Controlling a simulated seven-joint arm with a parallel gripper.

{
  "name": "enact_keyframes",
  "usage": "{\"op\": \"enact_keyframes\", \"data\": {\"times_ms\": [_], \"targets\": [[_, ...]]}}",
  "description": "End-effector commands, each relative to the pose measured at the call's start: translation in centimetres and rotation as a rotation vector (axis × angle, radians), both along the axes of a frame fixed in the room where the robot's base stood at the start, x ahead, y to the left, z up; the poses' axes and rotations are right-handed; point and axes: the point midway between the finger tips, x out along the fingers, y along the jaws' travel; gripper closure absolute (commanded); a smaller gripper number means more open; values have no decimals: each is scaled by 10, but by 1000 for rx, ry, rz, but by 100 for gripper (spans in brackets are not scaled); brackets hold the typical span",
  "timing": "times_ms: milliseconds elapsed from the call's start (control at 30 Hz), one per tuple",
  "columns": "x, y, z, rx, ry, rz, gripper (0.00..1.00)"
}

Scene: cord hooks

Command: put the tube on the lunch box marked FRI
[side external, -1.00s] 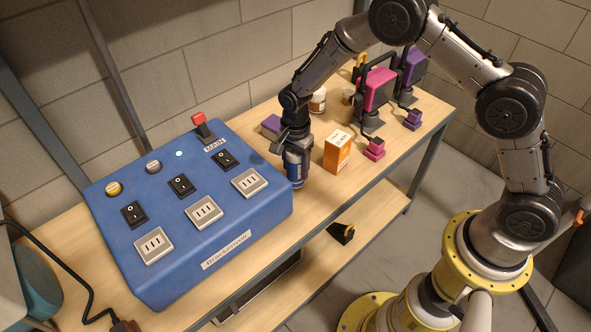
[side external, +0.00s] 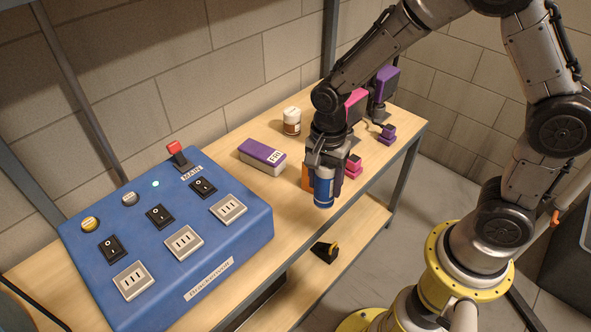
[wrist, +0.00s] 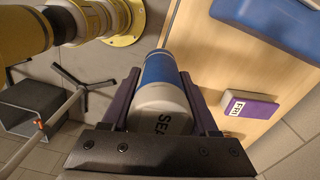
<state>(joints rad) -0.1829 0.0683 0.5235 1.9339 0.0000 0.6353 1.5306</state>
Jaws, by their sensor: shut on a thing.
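The tube (side external: 323,187) is a blue cylinder with a pale end cap. My gripper (side external: 322,172) is shut on it and holds it upright near the table's front edge, apparently raised. In the wrist view the tube (wrist: 160,85) lies between both fingers, with part of a word, "SEA", on its grey part. The lunch box marked FRI (side external: 262,155) has a purple lid and a pale body. It lies on the table to the left of my gripper and behind it, apart from the tube. It also shows in the wrist view (wrist: 248,106), at right.
A blue switch panel (side external: 165,245) stands left of the lunch box. A brown-and-white jar (side external: 292,121) stands behind. An orange carton (side external: 307,177) is partly hidden behind my gripper. Pink and purple devices (side external: 385,84) stand at right. The table (side external: 235,185) is bare around the lunch box.

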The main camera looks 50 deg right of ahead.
Motion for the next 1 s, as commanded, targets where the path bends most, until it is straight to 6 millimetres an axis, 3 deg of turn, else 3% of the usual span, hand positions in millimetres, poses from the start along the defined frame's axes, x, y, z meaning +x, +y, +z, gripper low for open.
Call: {"op": "enact_keyframes", "data": {"times_ms": [167,467,667,1000], "targets": [[28,-7,25,0,6,34,100],[92,-54,63,3,-17,-28,100],[109,-71,58,3,-20,-68,100],[174,-73,28,3,-20,-68,100]]}}
